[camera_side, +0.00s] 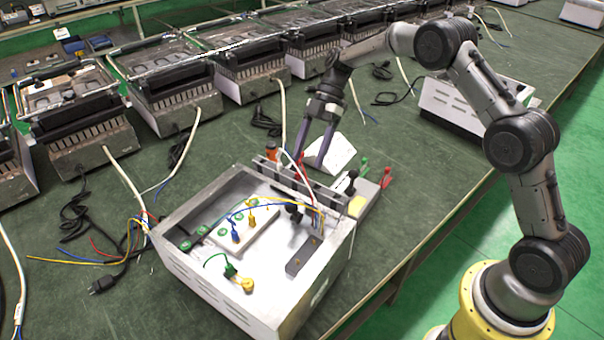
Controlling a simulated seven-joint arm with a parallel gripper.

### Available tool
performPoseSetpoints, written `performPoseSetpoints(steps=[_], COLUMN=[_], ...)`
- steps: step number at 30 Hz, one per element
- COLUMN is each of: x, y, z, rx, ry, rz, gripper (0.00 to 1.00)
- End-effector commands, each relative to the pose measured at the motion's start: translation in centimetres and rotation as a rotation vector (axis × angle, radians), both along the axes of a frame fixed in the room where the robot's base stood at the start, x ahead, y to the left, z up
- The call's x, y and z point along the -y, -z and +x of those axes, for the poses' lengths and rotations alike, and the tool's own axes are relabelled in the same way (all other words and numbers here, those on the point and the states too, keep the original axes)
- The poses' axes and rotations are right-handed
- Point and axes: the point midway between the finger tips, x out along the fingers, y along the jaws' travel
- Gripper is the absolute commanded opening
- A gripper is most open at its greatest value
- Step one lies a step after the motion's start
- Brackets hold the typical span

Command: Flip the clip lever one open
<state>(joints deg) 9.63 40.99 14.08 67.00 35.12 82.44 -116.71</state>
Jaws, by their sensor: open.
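A grey box with small upright levers stands at the back right of the open metal heating unit (185,268). A red lever (387,178), a green lever (363,167) and a black lever (351,182) show on it. Which one is clip lever one I cannot tell. My gripper (309,163) points down behind the unit's back wall, left of these levers, with its two fingers apart. It holds nothing that I can see. Wires and the back wall crowd the fingertips, so contact there cannot be told.
A white wedge-shaped piece (337,152) lies just behind the fingers. An orange item (271,151) stands to their left. Coloured wires arch over the unit. Several similar heaters line the back, with cables on the green bench (100,220). The bench is clear right of the levers.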

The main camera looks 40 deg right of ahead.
Motion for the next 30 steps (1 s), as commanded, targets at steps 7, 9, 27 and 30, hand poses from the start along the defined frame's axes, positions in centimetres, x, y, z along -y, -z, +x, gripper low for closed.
performPoseSetpoints(steps=[7,9,27,30], x=[1.4,1.4,-0.8,-1.4], y=[-1.6,-1.7,-12.5,-16.2], z=[0.5,0.5,-1.6,-4.3], rx=[0.001,0.0,0.185,0.233], ry=[-0.001,0.0,-0.05,-0.045], rz=[-0.001,-0.001,-0.048,-0.094], gripper=[0.7,0.7,0.7,0.7])
